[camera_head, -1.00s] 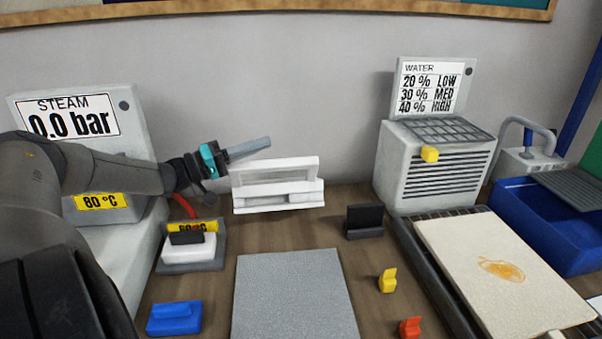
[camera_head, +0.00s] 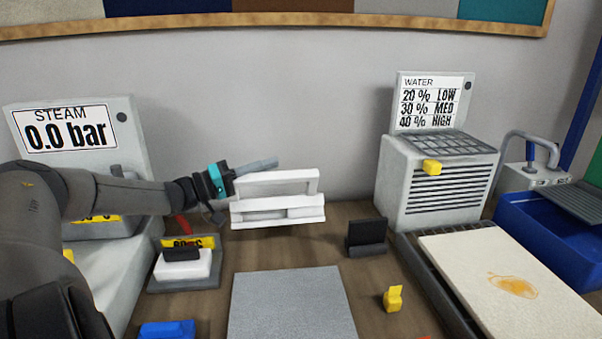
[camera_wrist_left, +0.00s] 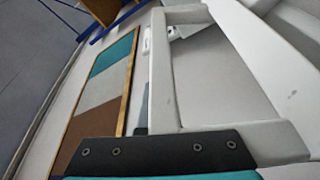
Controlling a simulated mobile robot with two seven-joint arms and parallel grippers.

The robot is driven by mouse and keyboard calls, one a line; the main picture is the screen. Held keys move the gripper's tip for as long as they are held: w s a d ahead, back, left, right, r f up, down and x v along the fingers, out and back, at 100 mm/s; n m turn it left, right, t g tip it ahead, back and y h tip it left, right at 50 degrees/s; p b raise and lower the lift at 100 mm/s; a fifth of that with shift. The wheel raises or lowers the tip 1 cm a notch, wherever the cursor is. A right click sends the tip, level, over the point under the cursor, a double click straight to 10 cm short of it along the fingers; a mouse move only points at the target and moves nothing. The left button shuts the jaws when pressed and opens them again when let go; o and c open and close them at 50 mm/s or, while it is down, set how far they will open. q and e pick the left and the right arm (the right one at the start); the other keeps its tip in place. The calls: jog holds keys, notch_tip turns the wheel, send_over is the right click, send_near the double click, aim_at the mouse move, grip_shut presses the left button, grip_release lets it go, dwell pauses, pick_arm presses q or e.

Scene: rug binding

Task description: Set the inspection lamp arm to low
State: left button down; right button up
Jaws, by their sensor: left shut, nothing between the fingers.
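A white frame with an upper bar and a thicker lower bar (camera_head: 278,208) stands at the back of the table, against the wall side; it looks like the inspection lamp arm, though no label on it shows. My left gripper (camera_head: 274,163) comes in from the left, with a teal band and grey fingers pointing right. The fingers are shut and empty, just above the upper bar's left part. I cannot tell whether they touch it. In the left wrist view a white frame (camera_wrist_left: 187,75) fills the middle and right, close to the gripper's dark mount. My right gripper is out of view.
The steam unit (camera_head: 135,140) stands left, behind my left arm. The water unit (camera_head: 395,185) with a yellow knob (camera_head: 432,167) stands right. A grey mat (camera_head: 290,305), a black block (camera_head: 367,238) and a yellow piece (camera_head: 393,298) lie in front. A blue basin (camera_head: 555,225) is far right.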

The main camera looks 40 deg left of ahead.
pick_arm(q)
jog(key=b+x, duration=0.1)
jog(key=x, duration=0.4)
jog(key=b+x, duration=0.1)
jog(key=x, duration=0.2)
jog(key=shift+s+d+f+b, duration=0.15)
jog(key=shift+d+f+b, duration=0.1)
jog(key=shift+d+b, duration=0.1)
jog(key=shift+s+d+f, duration=0.2)
jog(key=shift+s+d, duration=0.15)
jog(key=shift+s+d+f+p, duration=0.2)
jog(key=shift+s+d+p, duration=0.1)
jog(key=shift+d, duration=0.1)
jog(key=shift+s+d+f, duration=0.15)
jog(key=shift+d, duration=0.1)
jog(key=shift+s+d+f, duration=0.1)
jog(key=shift+s, duration=0.05)
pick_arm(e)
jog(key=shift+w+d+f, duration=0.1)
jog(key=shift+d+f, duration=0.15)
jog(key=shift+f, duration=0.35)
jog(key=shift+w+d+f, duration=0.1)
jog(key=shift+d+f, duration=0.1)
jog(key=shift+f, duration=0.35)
